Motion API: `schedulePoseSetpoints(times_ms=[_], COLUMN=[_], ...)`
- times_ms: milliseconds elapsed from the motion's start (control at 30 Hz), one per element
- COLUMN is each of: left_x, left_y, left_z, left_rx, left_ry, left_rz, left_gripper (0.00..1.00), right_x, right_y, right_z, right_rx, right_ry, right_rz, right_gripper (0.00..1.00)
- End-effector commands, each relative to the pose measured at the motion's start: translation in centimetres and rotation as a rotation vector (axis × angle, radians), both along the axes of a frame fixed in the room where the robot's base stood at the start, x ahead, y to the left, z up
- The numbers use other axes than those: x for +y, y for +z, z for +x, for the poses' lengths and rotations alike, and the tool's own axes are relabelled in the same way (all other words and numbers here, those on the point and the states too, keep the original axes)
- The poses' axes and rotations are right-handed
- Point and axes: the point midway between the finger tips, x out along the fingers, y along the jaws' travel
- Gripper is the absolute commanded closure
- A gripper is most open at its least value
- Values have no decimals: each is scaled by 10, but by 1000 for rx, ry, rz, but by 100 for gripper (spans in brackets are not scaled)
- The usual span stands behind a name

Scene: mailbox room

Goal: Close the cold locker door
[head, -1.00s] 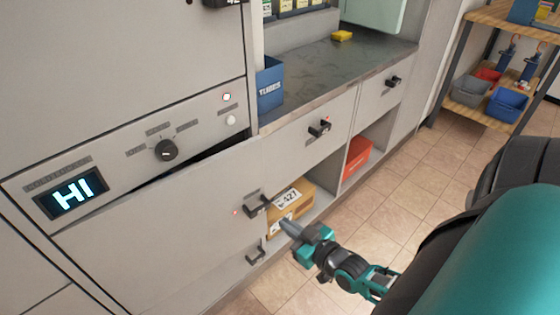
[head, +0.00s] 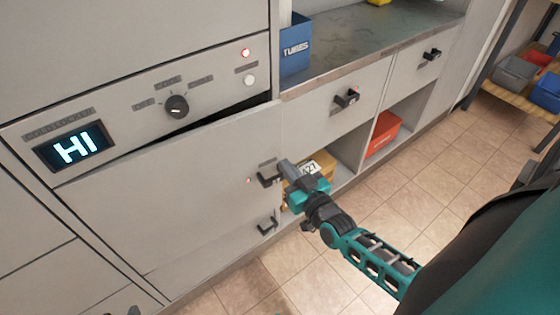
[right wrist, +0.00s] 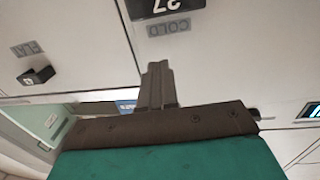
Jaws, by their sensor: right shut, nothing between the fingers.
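The cold locker door (head: 150,205) is the grey panel under the control strip with the lit HI display (head: 75,149). It stands slightly ajar; a dark wedge-shaped gap along its top edge widens to the right. Its black handle (head: 268,179) is near its right edge. My right gripper (head: 288,168) is shut and empty, close beside that handle on its right; I cannot tell if it touches the door. In the right wrist view the closed fingers (right wrist: 158,72) point at a grey front with a COLD label (right wrist: 168,28). My left gripper is not in view.
Right of the door are drawers with black handles (head: 347,98) under a dark counter (head: 365,40). Below, a yellow-brown box (head: 318,165), partly hidden by my gripper, and a red bin (head: 384,132) sit in open cubbies. Tiled floor (head: 400,200) in front is clear.

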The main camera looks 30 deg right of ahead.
Motion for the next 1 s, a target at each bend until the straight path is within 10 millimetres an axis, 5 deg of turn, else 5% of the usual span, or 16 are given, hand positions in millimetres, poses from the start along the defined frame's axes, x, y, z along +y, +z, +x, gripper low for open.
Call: schedulePoseSetpoints(times_ms=[233,733,1000], left_x=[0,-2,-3], left_y=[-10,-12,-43], left_z=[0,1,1], left_rx=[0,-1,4], left_ry=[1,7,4], left_rz=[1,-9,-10], left_gripper=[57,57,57], right_x=[-1,-1,-2], right_y=[-1,-1,-5], right_z=[33,41,82], right_rx=[1,0,-8], right_ry=[1,5,99], right_rz=[1,0,-2], right_gripper=[100,100,100])
